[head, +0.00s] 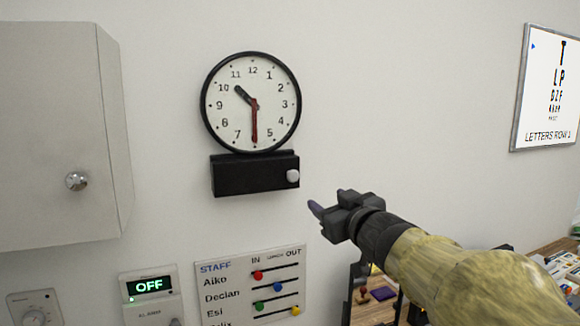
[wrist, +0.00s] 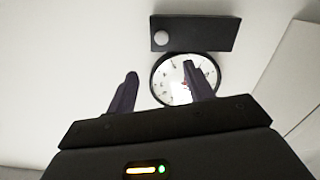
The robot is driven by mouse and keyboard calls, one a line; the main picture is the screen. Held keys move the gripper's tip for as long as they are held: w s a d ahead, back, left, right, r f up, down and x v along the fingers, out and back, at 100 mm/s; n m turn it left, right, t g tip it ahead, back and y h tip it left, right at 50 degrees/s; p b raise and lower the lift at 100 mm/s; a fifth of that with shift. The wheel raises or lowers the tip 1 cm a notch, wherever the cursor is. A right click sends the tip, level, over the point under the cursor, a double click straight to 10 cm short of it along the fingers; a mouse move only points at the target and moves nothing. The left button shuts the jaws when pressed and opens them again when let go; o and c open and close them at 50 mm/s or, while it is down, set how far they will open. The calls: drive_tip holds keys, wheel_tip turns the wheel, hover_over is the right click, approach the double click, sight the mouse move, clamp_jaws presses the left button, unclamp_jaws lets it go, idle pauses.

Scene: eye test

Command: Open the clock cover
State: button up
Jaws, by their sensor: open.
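A round wall clock (head: 275,88) with a black rim hangs on the white wall. Its short black hand points near 10 and a red hand points near 6. Below it is a black box-like cover (head: 240,174) with a round white knob (head: 292,176) at its right end. The wrist view shows the clock (wrist: 176,95), the black cover (wrist: 200,34) and the knob (wrist: 161,38) upside down. My gripper (head: 326,202) is open and empty, below and right of the knob, apart from it.
A grey wall cabinet (head: 55,130) with a round knob stands left of the clock. Below are a STAFF slider board (head: 240,283), a box reading OFF (head: 150,290) and a dial (head: 34,316). An eye chart (head: 548,90) hangs at right above a cluttered desk (head: 545,250).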

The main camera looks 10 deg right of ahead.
sight(294, 176)
drive_tip(key=shift+a+r, duration=0.1)
drive_tip(key=shift+r, duration=0.15)
drive_tip(key=shift+w, duration=0.1)
drive_tip(key=w+a+p, duration=0.1)
drive_tip(key=w, duration=0.4)
drive_tip(key=w+a, duration=0.1)
drive_tip(key=w, duration=0.5)
drive_tip(key=w+a+p, duration=0.1)
drive_tip(key=w, duration=0.5)
drive_tip(key=shift+a+p, duration=0.2)
drive_tip(key=shift+p, duration=0.15)
clamp_jaws()
